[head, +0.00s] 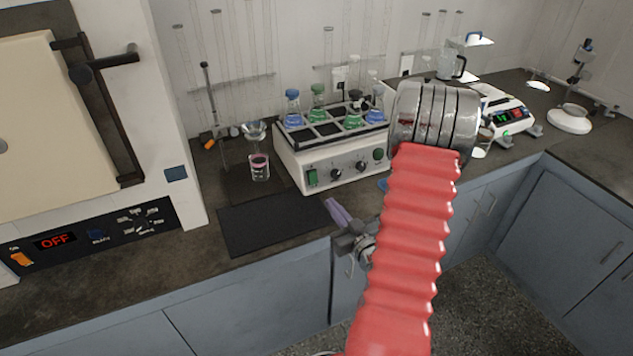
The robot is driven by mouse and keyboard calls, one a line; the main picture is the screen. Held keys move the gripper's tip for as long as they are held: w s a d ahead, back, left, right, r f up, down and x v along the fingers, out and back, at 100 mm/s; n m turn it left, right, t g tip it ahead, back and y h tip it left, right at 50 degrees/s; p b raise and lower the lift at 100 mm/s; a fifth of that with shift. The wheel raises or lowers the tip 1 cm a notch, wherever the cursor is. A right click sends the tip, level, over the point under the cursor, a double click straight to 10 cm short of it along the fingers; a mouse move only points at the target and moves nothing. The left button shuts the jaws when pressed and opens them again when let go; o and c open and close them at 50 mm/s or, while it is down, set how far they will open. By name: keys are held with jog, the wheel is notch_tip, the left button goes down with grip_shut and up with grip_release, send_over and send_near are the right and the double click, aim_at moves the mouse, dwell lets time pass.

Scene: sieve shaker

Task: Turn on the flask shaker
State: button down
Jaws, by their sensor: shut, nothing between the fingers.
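The flask shaker (290,158) is a white box on the counter, with several blue- and green-capped flasks in the dark rack on its top. Its front panel carries a green switch (312,177) at the left, two dark knobs and a round green part at the right. I cannot tell the switch's position. My gripper (333,206) has purple fingers, shut and empty. In the picture it is below the shaker's front, near the counter edge and apart from the switch. My red-sleeved arm hides the area right of the shaker.
A dark mat (270,222) lies in front of the shaker. A beaker with pink liquid (260,168) stands under a funnel to its left. An oven (100,215) showing OFF is at the far left. A balance (503,110) stands at the right.

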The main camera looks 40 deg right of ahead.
aim_at(313, 174)
jog(key=shift+s+d+f+m+t, duration=0.1)
jog(key=shift+s+m+t, duration=0.1)
jog(key=shift+s, duration=0.3)
jog(key=shift+s+d+f+m+t, duration=0.1)
jog(key=shift+s+t, duration=0.1)
jog(key=shift+s, duration=0.25)
jog(key=shift+w, duration=0.15)
jog(key=x, duration=1.3)
jog(key=shift+w+d, duration=0.25)
jog(key=shift+w, duration=0.1)
